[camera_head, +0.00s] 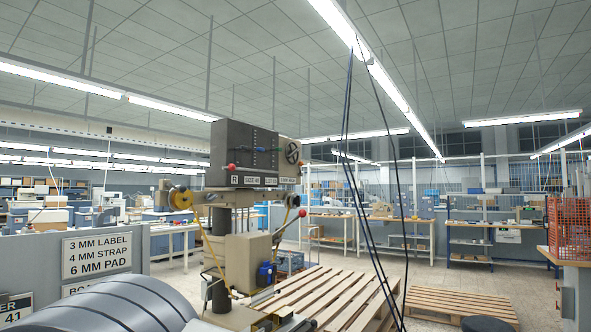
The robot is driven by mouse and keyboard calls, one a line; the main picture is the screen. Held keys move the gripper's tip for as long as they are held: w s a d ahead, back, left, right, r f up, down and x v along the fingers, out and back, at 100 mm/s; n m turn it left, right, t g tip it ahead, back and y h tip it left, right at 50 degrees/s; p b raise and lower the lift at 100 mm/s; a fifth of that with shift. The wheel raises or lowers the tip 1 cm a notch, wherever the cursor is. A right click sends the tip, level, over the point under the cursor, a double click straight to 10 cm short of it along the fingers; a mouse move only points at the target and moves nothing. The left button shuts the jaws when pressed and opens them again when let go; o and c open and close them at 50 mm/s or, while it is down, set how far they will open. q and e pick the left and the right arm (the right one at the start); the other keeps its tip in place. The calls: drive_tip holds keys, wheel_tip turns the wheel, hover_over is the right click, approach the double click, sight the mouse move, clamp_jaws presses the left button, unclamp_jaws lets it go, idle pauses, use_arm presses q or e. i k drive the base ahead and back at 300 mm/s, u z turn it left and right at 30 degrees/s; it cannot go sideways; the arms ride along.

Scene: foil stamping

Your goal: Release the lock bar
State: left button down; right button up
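A foil stamping machine stands left of centre, with a dark box-shaped head (229,143) on a column. A red knob (232,167) sits at the head's lower left. A handwheel (293,152) is at the head's right. A yellow foil spool (180,198) is at the left, with a yellow strip running down. Neither gripper is in view.
A large grey ribbed round body (100,307) fills the lower left. A grey panel with a sign (97,255) stands behind it. Wooden pallets (460,304) lie on the floor right of the machine. A red mesh basket (569,228) stands at the right edge. Dark cables hang mid-view.

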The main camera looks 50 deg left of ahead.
sight(231, 167)
drive_tip(key=z, duration=0.1)
drive_tip(key=i, duration=0.7)
drive_tip(key=u, duration=0.75)
drive_tip(key=i, duration=0.65)
drive_tip(key=u, duration=0.65)
